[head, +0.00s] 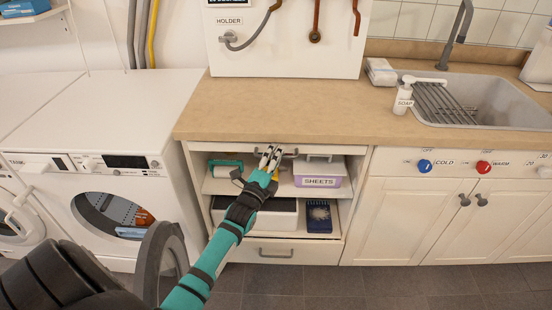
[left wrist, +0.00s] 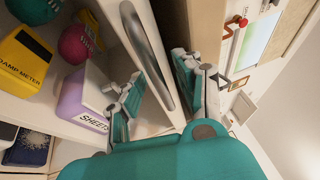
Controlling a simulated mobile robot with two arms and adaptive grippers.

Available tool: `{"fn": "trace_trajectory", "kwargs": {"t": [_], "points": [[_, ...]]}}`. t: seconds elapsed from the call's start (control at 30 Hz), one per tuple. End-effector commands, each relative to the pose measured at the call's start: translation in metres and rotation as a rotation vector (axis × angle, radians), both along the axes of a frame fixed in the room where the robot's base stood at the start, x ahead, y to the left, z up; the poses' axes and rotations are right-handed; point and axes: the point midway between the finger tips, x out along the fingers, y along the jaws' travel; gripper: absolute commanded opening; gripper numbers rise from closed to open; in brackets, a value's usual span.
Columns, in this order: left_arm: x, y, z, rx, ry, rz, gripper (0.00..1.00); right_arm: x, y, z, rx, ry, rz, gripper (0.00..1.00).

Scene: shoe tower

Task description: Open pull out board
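The pull-out board (head: 225,147) is a pale panel just under the countertop, flush with the cabinet front. Its grey bar handle (head: 290,154) runs along its front, partly hidden behind my gripper. In the left wrist view the handle (left wrist: 150,52) runs between my two fingers. My left gripper (head: 269,158) is at the handle, with its fingers apart on either side of it. It also shows in the left wrist view (left wrist: 157,88). I cannot tell whether the fingers touch the bar. My right gripper is not in view.
Below are open shelves with a purple SHEETS box (head: 320,178), a yellow damp meter (left wrist: 22,57) and a blue box (head: 319,216). A lower drawer handle (head: 276,253) is beneath. A washing machine (head: 110,200) stands left; a sink (head: 500,100) is right. The near countertop (head: 270,110) is clear.

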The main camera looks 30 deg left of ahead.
Motion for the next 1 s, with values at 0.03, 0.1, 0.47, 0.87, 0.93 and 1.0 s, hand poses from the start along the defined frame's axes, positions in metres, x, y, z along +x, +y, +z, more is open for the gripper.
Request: {"fn": "trace_trajectory", "kwargs": {"t": [0.03,0.1,0.47,0.87,0.93,1.0], "points": [[0.0002,0.0000,0.0000,0.000,0.000,0.000,0.34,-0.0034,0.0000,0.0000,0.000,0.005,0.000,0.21],[0.0000,0.0000,0.0001,0.000,0.000,0.000,0.34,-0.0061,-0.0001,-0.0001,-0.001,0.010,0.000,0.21],[-0.0004,-0.0001,0.0000,0.000,0.000,0.000,0.00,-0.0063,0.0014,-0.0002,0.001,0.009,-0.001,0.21],[-0.0006,-0.0001,-0.0010,0.000,0.002,0.000,0.00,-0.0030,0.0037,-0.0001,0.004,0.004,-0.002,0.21],[-0.0008,-0.0002,-0.0012,0.000,0.003,0.000,0.00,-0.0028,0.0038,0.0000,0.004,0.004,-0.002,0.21],[-0.0015,-0.0007,-0.0012,0.000,0.003,0.000,0.00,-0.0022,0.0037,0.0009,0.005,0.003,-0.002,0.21]]}}
